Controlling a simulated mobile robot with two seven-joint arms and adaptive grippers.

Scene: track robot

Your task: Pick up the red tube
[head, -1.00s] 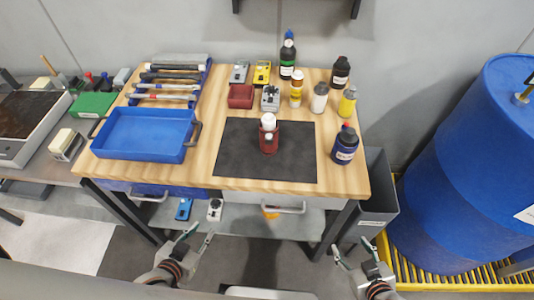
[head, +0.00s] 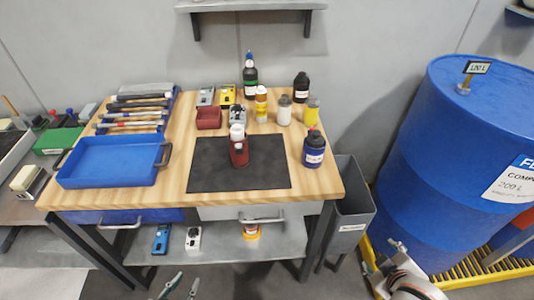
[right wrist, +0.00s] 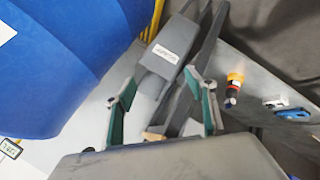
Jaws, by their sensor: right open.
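A red container with a white cap (head: 239,153) stands upright on the dark mat (head: 215,172) on the wooden workbench. It is the red thing that best fits the red tube; I cannot tell its exact shape. My left gripper (head: 181,287) is at the bottom edge of the head view, low in front of the bench, fingers apart and empty. My right gripper (head: 384,258) is at lower right beside the blue drum, away from the red container. In the right wrist view my right gripper (right wrist: 168,105) is open with nothing between its fingers. The red container is not in that view.
A blue tray (head: 110,163) is on the bench's left, several bottles (head: 283,110) at back right. A grey bin (head: 350,215) stands by the bench's right side. The blue drum (head: 440,170) is at right. A lower shelf (head: 215,240) holds small items.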

